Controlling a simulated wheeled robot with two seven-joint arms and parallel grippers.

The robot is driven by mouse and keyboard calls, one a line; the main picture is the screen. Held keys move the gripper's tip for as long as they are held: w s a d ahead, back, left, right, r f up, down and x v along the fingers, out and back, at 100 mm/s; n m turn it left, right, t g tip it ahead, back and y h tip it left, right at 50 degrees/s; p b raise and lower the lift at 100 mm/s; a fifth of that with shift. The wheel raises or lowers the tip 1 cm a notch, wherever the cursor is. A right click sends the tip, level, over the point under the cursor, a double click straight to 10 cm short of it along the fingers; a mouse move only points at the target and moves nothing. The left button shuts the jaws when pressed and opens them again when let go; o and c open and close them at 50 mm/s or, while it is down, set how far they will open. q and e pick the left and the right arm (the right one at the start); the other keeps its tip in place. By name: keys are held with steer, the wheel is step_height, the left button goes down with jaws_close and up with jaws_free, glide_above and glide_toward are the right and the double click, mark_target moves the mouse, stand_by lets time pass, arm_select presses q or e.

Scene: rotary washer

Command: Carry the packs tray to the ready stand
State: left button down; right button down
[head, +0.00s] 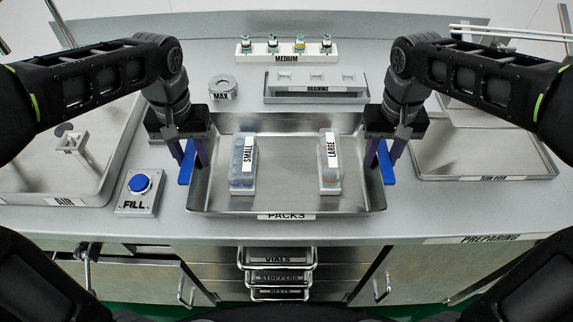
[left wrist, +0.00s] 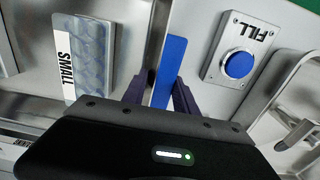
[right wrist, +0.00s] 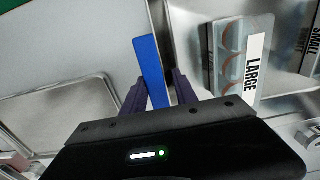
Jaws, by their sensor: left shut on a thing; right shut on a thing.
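The packs tray (head: 285,200) is a shallow metal tray labelled PACKS in the middle of the counter. It holds a pack labelled SMALL (head: 243,175) on the left and a pack labelled LARGE (head: 330,170) on the right, both upright and apart. Blue handles stand at its two short sides. My left gripper (head: 194,165) is shut on the left blue handle (left wrist: 168,72). My right gripper (head: 382,165) is shut on the right blue handle (right wrist: 150,70). I cannot tell whether the tray is clear of the counter. I cannot make out a ready stand label.
A FILL button box (head: 139,190) stands left of the tray, near an AIR tray (head: 60,198). Behind are a MAX ring (head: 222,87), a DRAINING rack (head: 316,88) and a MEDIUM rack (head: 286,50) with vials. Another metal tray (head: 485,160) is at right. Drawers (head: 276,257) are below.

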arm_select(q)
steer(key=shift+w+r, duration=0.1)
steer(key=shift+r, duration=0.05)
arm_select(e)
steer(key=shift+w+r, duration=0.1)
steer(key=shift+r, duration=0.05)
